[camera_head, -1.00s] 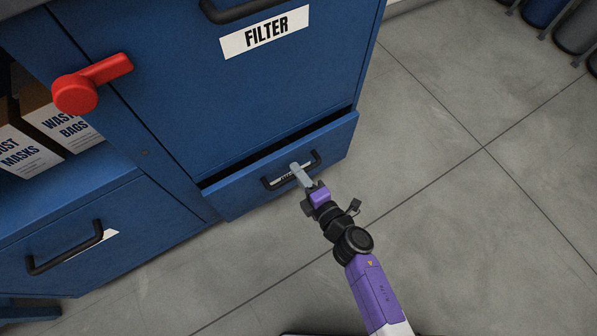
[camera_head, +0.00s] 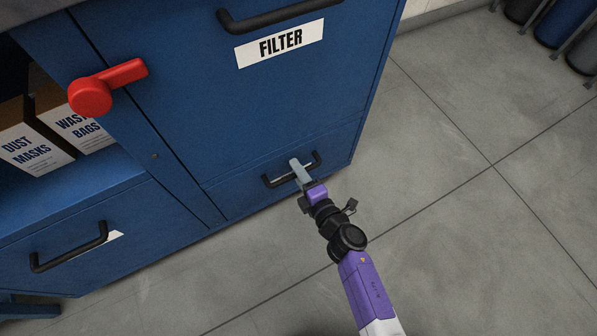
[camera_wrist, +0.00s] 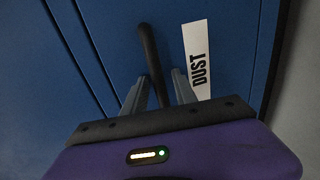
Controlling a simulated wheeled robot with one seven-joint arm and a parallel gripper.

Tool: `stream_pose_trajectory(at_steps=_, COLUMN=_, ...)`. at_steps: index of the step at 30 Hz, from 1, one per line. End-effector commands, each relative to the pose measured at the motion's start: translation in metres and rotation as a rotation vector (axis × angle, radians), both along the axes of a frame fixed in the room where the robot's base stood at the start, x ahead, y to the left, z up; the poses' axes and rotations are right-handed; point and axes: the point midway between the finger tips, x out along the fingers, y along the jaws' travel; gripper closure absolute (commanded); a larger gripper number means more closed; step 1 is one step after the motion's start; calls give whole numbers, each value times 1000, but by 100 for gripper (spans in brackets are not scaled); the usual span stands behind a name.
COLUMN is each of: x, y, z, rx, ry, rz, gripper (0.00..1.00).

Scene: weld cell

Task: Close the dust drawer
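The dust drawer (camera_head: 240,197) is the low blue drawer under the filter door. Its front looks flush with the cabinet, with no dark gap along its top edge. Its black bar handle (camera_head: 314,163) shows in the head view, with the label mostly hidden behind my gripper. In the wrist view the handle (camera_wrist: 149,50) runs between my two grey fingers, beside the white DUST label (camera_wrist: 198,58). My gripper (camera_head: 297,166) is at the handle. Its fingers (camera_wrist: 162,80) stand apart on either side of the bar, with some gap visible.
The filter door (camera_head: 280,95) with its black handle is above. A red lever (camera_head: 108,86) sticks out at the left. An open shelf holds boxes of dust masks (camera_head: 30,150) and waste bags (camera_head: 80,128). Another drawer (camera_head: 60,255) is at lower left. The floor (camera_head: 440,220) at right is clear.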

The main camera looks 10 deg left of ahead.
Motion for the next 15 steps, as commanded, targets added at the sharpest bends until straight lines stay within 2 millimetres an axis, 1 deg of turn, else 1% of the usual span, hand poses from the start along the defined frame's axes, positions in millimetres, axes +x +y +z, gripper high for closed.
stream_pose_trajectory(at_steps=8, x=-2, y=-1, z=1, rx=1, ry=-1, rz=2, gripper=64)
stream_pose_trajectory(at_steps=11, x=-8, y=-6, z=4, rx=0, ry=0, rz=1, gripper=64)
stream_pose_trajectory(at_steps=15, x=-27, y=-18, z=9, rx=0, ry=1, rz=1, gripper=64)
